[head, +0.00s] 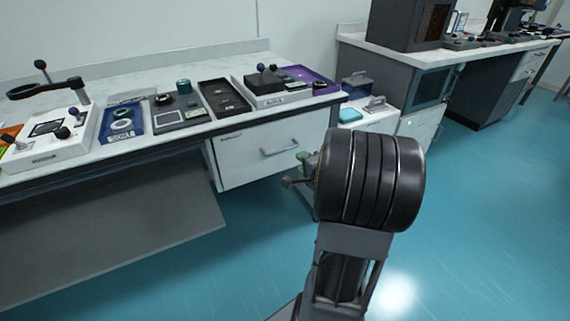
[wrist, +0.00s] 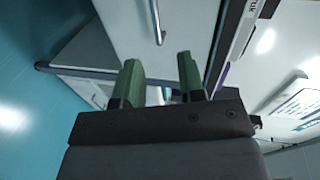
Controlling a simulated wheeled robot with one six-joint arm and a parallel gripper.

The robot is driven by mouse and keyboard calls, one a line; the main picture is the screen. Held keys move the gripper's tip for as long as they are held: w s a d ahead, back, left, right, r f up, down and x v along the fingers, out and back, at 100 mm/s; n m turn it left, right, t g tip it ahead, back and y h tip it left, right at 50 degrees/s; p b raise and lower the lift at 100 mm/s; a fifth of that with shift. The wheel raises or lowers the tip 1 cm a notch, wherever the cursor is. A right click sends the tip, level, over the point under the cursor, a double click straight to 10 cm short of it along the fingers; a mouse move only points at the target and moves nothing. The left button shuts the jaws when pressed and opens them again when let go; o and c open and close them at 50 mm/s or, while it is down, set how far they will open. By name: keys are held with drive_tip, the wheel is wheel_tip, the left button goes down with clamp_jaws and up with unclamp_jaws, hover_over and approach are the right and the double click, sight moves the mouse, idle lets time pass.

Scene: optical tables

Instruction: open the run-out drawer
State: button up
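The run-out drawer (head: 258,152) is a white front under the long bench in the head view, and it looks shut. Its metal bar handle (head: 280,148) is on the front's right half. In the wrist view the drawer front (wrist: 120,22) fills the upper middle, with the handle (wrist: 158,24) just beyond my fingertips. My gripper (wrist: 158,60) has two green fingers spread apart with nothing between them. In the head view my gripper (head: 303,162) is just right of the drawer, mostly hidden behind my arm.
The bench top (head: 180,70) carries several trays and instruments, including a purple tray (head: 310,78) near its right end. A low white cabinet (head: 385,122) stands to the right. The teal floor (head: 480,200) is clear at right.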

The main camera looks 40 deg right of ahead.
sight(285, 150)
drive_tip(key=shift+m, duration=0.3)
drive_tip(key=shift+f+b+x, duration=0.2)
drive_tip(key=shift+b+x, duration=1.35)
drive_tip(key=shift+x, duration=1.9)
drive_tip(key=shift+f+b+x, duration=0.2)
drive_tip(key=shift+b+x, duration=1.3)
drive_tip(key=shift+x, duration=1.95)
drive_tip(key=shift+s, duration=0.15)
clamp_jaws()
